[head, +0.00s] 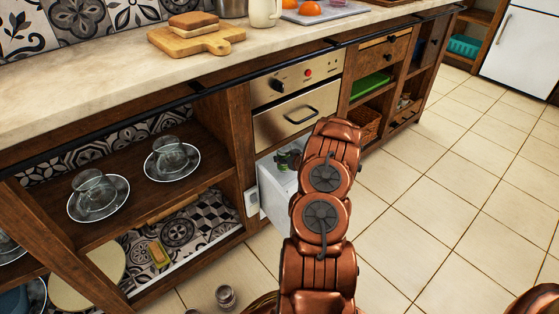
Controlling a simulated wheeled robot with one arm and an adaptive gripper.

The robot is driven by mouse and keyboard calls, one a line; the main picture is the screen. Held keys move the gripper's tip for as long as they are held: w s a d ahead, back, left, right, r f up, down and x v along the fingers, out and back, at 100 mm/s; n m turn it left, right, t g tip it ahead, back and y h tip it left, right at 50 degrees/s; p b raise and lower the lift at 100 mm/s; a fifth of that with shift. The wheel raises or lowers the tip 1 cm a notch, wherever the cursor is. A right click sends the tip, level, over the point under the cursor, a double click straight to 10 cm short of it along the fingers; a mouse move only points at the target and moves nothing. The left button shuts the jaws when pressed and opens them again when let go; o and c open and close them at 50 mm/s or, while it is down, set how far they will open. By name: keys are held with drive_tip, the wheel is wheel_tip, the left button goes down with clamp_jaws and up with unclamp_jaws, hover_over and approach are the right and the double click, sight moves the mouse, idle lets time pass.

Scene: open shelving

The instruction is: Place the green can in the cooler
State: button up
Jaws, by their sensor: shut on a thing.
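The cooler (272,199) is a white box standing low, below the oven front, with its open top facing up. My copper-coloured arm comes up from the bottom centre and hides the cooler's right side. My gripper (290,159) shows only as a small dark part left of the arm's upper end. It is shut on the green can (283,162), a small green patch seen over the cooler's opening. How deep the can sits is hard to tell, as the arm and gripper cover much of it.
Glass cups on saucers (98,197) stand on the left shelf. A counter (120,75) with a bread board (197,39) runs above. A small metallic jar-like thing (225,296) is at the bottom. The tiled floor (450,190) at right is clear.

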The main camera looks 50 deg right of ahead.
drive_tip(key=b+x, duration=0.1)
drive_tip(key=x, duration=0.2)
drive_tip(key=f+b+x, duration=0.1)
drive_tip(key=x, duration=0.1)
drive_tip(key=shift+s+f+b, duration=0.15)
drive_tip(key=shift+b, duration=0.15)
drive_tip(key=o, duration=1.5)
